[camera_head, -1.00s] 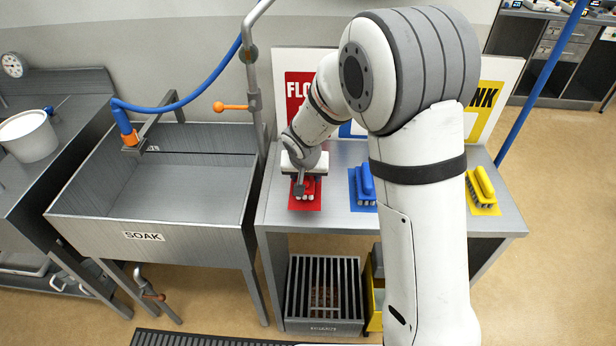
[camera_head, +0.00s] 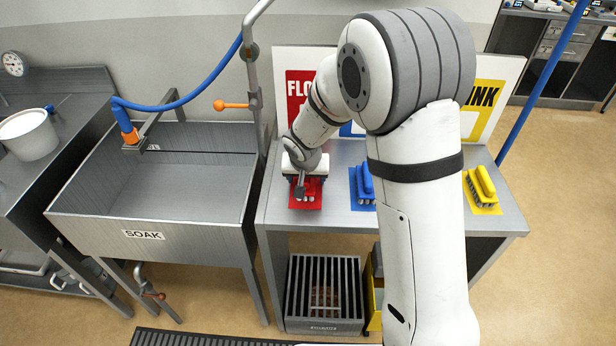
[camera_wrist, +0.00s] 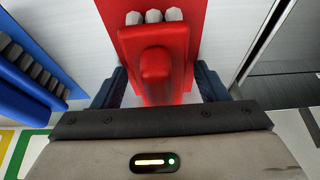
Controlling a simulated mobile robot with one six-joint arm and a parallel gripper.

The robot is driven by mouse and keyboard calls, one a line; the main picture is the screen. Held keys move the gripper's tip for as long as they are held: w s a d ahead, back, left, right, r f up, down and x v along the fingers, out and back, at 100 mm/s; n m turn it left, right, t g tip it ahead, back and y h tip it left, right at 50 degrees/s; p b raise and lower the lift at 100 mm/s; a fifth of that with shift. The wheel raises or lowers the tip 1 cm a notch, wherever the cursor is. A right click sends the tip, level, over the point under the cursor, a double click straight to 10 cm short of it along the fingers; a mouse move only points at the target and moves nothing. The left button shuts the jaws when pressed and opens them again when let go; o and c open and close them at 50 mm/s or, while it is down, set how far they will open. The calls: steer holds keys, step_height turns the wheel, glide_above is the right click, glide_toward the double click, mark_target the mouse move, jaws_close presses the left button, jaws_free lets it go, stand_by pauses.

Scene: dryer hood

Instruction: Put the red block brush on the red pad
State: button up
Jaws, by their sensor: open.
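The red block brush (camera_head: 309,189) sits on the red pad (camera_head: 306,204) on the steel table, partly hidden under my gripper (camera_head: 301,186). In the wrist view the brush (camera_wrist: 156,62) shows its red block and raised handle, with pale bristle tufts at its far edge. The red pad (camera_wrist: 195,14) extends beyond it. My gripper (camera_wrist: 158,88) is open, with one dark finger on each side of the brush handle and a gap visible on both sides.
A blue brush (camera_head: 364,182) on a blue pad stands to the right, close to the gripper's side. A yellow brush (camera_head: 482,184) on a yellow pad is farther right. The soak sink (camera_head: 150,215) is to the left. Sign boards stand behind the table.

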steer(key=shift+s+r, duration=0.1)
steer(key=shift+r, duration=0.5)
steer(key=v, duration=1.1)
steer(key=shift+s+d+b, duration=0.1)
steer(key=shift+s+b, duration=0.1)
steer(key=shift+b, duration=0.1)
steer(key=s+d+r, duration=0.2)
steer(key=s+d, duration=0.6)
steer(key=s, duration=0.3)
steer(key=s+d+r+g, duration=0.1)
steer(key=s+d+r, duration=0.2)
steer(key=s+d, duration=0.5)
steer(key=s, duration=0.3)
steer(key=shift+d+r, duration=0.25)
steer(key=shift+d, duration=0.1)
